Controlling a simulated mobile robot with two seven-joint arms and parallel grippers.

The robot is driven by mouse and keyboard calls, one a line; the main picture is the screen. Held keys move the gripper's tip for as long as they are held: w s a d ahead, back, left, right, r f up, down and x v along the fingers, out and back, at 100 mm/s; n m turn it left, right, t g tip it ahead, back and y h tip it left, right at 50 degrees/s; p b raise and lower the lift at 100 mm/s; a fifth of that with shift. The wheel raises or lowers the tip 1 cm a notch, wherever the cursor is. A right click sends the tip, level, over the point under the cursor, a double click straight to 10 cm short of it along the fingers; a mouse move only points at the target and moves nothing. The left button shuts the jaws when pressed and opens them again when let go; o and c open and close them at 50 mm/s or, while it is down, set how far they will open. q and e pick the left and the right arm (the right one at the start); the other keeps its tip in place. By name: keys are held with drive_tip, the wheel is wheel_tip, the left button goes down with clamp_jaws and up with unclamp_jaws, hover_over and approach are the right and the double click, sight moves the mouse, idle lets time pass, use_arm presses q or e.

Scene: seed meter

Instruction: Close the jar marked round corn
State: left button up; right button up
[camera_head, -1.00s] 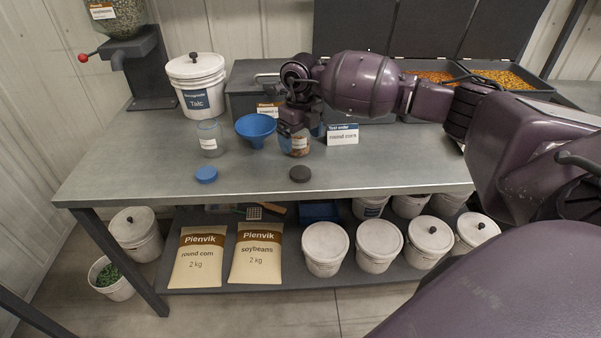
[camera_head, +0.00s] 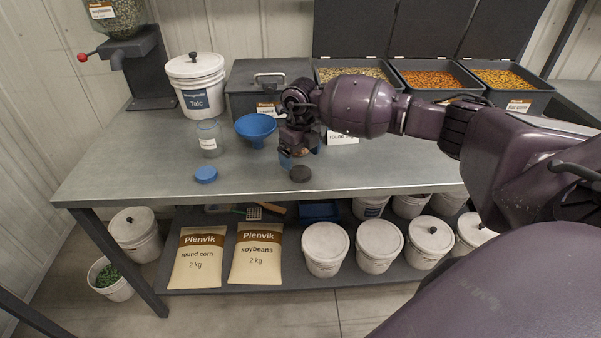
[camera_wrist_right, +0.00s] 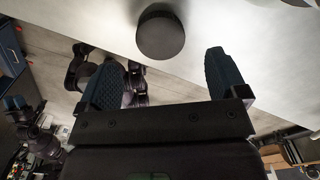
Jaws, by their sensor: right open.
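A black lid (camera_head: 300,173) lies on the bench near its front edge; it also shows in the right wrist view (camera_wrist_right: 160,33). A blue lid (camera_head: 205,174) lies to its left. My right gripper (camera_head: 299,156) is open and empty, just behind and above the black lid. In the right wrist view its two fingers (camera_wrist_right: 165,70) stand apart, with the lid beyond their tips. A filled jar is mostly hidden behind this gripper, and its label cannot be read. A clear jar (camera_head: 209,141) stands at left, its label too small to read.
A blue funnel (camera_head: 255,128) stands beside the clear jar. A white talc bucket (camera_head: 196,85) and a grey lidded bin (camera_head: 262,90) are behind. A sign (camera_head: 343,138) is partly covered by my arm. Open seed bins (camera_head: 437,80) line the back.

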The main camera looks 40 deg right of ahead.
sight(299, 171)
drive_tip(key=f, duration=0.5)
drive_tip(key=shift+w+f, duration=0.1)
drive_tip(key=shift+w, duration=0.1)
drive_tip(key=c, duration=1)
